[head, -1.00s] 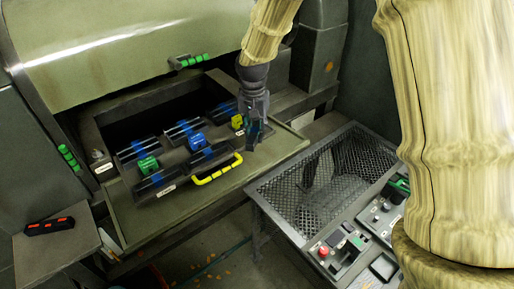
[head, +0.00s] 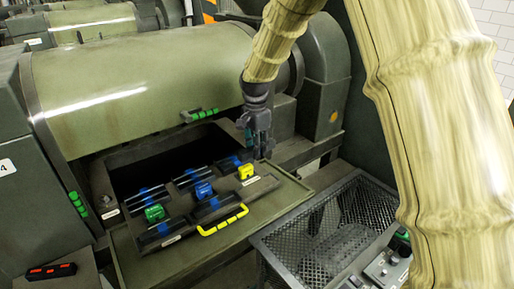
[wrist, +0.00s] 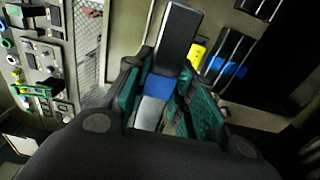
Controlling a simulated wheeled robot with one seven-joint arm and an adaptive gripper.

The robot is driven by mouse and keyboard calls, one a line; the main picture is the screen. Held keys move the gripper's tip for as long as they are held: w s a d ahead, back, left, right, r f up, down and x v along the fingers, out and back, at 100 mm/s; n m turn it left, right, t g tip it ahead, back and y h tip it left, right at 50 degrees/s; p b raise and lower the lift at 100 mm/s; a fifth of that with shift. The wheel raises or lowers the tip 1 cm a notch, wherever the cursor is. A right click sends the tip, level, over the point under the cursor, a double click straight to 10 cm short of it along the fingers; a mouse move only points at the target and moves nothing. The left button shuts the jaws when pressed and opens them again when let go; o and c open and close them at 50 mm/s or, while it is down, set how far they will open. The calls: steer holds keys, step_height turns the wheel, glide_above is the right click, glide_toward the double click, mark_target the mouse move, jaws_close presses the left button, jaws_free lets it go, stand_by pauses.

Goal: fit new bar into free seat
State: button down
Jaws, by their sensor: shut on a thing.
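My gripper (head: 258,143) is above the right end of the pulled-out tray, near the yellow clip (head: 246,172). In the wrist view my gripper (wrist: 168,92) is shut on the new bar (wrist: 178,38). The bar is dark, with a blue band and a pale part between the green-padded fingers. In the head view the bar is mostly hidden by the fingers. I cannot tell which seat is free.
A yellow handle (head: 222,221) rises at the tray's front. The big green drum housing (head: 140,85) stands behind. A mesh basket (head: 325,225) and a control panel (head: 385,268) are at the right. A dark block with red marks (head: 50,271) lies at lower left.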

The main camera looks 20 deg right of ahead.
steer(key=shift+f+b, duration=2.5)
steer(key=shift+f, duration=2.6)
steer(key=shift+f, duration=1.2)
steer(key=c, duration=0.7)
jaws_free()
steer(key=shift+r, duration=0.1)
steer(key=shift+r+p, duration=3.4)
steer(key=shift+r, duration=1.55)
